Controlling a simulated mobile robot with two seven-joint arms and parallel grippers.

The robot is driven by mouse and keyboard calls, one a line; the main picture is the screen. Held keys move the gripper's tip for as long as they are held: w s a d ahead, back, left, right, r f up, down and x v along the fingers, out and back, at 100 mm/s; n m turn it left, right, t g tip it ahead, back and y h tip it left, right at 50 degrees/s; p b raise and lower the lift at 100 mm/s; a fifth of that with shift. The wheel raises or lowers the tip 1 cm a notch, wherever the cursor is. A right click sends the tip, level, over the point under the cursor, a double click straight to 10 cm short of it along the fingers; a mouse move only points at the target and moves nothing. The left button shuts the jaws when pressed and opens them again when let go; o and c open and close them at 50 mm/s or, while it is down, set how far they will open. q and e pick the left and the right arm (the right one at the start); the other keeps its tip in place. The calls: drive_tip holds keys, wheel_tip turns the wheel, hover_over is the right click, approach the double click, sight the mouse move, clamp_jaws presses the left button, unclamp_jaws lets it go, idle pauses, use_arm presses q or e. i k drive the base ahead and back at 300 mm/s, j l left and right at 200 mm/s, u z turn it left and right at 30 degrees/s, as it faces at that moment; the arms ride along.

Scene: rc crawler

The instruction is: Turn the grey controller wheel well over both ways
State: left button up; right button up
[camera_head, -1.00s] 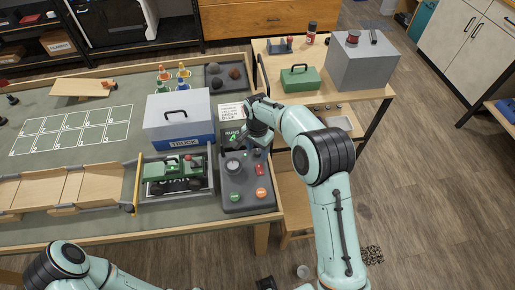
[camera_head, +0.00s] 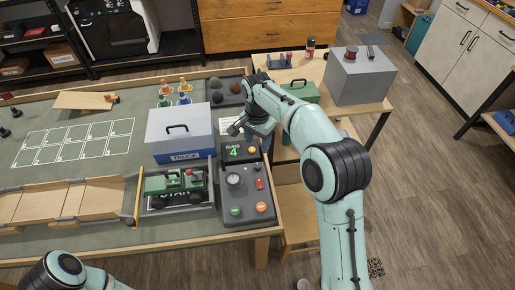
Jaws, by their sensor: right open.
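The grey controller wheel (camera_head: 233,180) is a round knob on the dark grey controller panel (camera_head: 232,215) at the right end of the table. It is in full view and nothing touches it. My right gripper (camera_head: 236,128) is open and empty beyond the panel's display, clear of the wheel. My left arm shows only at the bottom left, and its gripper is out of view.
The display (camera_head: 239,151) reads "RUNS 4". A green (camera_head: 235,211), an orange (camera_head: 262,207) and a red control (camera_head: 259,184) sit by the wheel. A green truck (camera_head: 175,182) stands left of the panel, below a grey-blue truck box (camera_head: 180,130).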

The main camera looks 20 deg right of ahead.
sight(233, 179)
drive_tip(key=k, duration=1)
